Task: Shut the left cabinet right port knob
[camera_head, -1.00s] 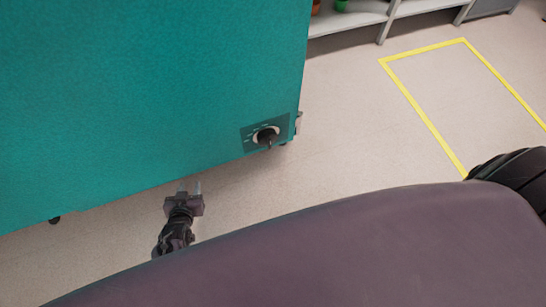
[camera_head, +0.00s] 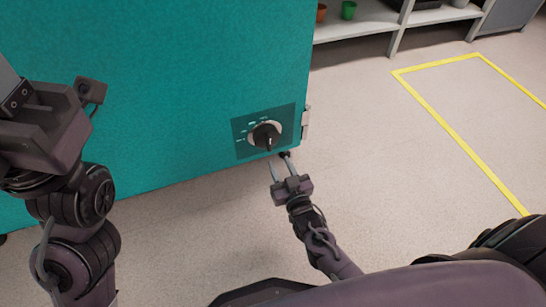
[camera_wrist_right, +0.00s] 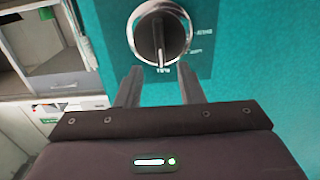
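The port knob (camera_head: 265,136) is a black dial with a pale ring on a dark label plate (camera_head: 240,146), low on the right side of the teal cabinet (camera_head: 200,60). My right gripper (camera_head: 281,162) is open and empty, just below and in front of the knob. Its fingers (camera_wrist_right: 160,85) point at the knob from either side, apart from it. My left arm stands at the left; its gripper fingers are not visible.
A small metal fitting (camera_head: 306,122) sits on the cabinet's right edge. A grey shelf (camera_head: 365,22) with pots stands at the back. Yellow floor tape (camera_head: 435,108) marks a clear area on the right. The pale floor in front is free.

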